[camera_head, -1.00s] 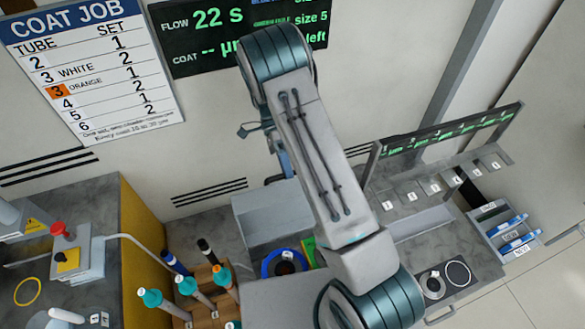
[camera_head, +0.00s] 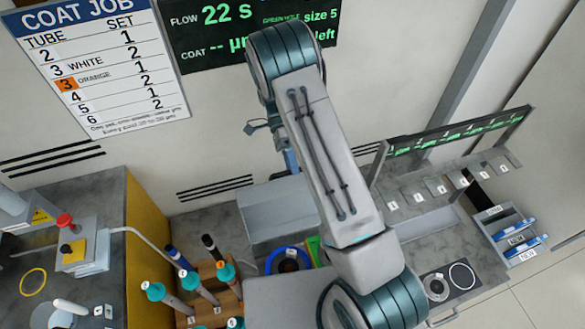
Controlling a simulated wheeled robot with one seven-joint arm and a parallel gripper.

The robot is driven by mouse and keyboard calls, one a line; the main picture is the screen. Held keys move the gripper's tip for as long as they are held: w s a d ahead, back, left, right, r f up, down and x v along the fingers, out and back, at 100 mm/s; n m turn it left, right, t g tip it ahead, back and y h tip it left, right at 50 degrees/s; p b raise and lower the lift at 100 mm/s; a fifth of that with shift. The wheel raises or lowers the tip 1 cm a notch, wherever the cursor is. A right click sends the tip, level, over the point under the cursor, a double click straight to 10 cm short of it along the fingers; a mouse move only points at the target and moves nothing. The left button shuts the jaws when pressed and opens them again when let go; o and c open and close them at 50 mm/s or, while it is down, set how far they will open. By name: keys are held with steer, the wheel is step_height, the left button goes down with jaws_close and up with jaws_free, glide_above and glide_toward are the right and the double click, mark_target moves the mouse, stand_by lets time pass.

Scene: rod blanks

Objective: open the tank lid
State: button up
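A grey box-like form (camera_head: 278,210) stands against the back wall, left of my arm. It may be the tank or its lid, but I cannot tell which, nor whether a lid is open. My arm covers its right side. My gripper is mostly hidden behind my arm. Only a small dark part (camera_head: 258,126) and a blue part (camera_head: 291,160) show at the arm's left edge, above the grey form. I cannot see the fingertips or any contact.
A blue round bowl (camera_head: 287,262) sits in front of the grey form. A wooden rack (camera_head: 212,304) holds several teal- and dark-capped tubes. A yellow-sided bench (camera_head: 146,250) is at left. A slotted shelf (camera_head: 440,190) and a round-plated device (camera_head: 448,280) are at right.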

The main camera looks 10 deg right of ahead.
steer(key=shift+r, duration=0.45)
step_height(320, 180, up, 3)
steer(key=shift+f+b, duration=0.1)
steer(key=shift+b, duration=0.4)
steer(key=s+d+r, duration=0.1)
steer(key=d+r, duration=0.1)
steer(key=d, duration=0.1)
steer(key=s+d+r+b, duration=0.1)
steer(key=s+d+r, duration=0.1)
steer(key=d, duration=0.2)
steer(key=s+d+r, duration=0.1)
steer(key=d+r, duration=0.2)
steer(key=d, duration=0.1)
steer(key=shift+s+b, duration=0.2)
steer(key=shift+b, duration=0.15)
steer(key=shift+a, duration=0.1)
